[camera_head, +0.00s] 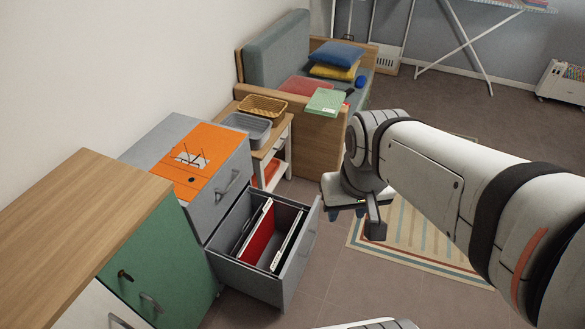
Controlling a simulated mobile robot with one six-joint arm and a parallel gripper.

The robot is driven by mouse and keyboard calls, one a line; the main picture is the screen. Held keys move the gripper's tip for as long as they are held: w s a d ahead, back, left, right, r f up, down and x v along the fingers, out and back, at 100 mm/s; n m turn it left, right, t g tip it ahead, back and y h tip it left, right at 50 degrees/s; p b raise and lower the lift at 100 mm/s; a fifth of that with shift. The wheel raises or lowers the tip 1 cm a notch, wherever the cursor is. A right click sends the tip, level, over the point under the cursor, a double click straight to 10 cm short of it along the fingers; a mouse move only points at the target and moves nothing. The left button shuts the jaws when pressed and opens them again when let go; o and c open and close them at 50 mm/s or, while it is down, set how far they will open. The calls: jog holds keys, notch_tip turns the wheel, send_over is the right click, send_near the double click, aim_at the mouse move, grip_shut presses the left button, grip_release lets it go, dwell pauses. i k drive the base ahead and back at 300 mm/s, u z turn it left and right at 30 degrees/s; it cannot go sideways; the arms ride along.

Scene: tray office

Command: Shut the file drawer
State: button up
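The grey file drawer (298,262) is pulled open from the lower part of a grey cabinet (226,188). Red and white folders (262,232) stand inside it. Its front panel faces right and has a handle (310,242). The upper drawer, with its own handle (228,184), is shut. My gripper (354,213) hangs just to the right of the open drawer's front panel, near its upper far corner. It looks apart from the panel, though the exact gap is unclear.
A green cabinet (160,265) with a wooden top stands left of the drawer. Behind are a small wooden shelf with baskets (247,124) and a sofa (278,50) with cushions. A striped rug (420,236) lies right; bare floor (335,265) is free before the drawer.

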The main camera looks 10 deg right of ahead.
aim_at(257, 283)
jog(key=z, duration=0.15)
jog(key=k, duration=0.5)
jog(key=u, duration=1.05)
jog(key=i, duration=0.7)
jog(key=z, duration=0.75)
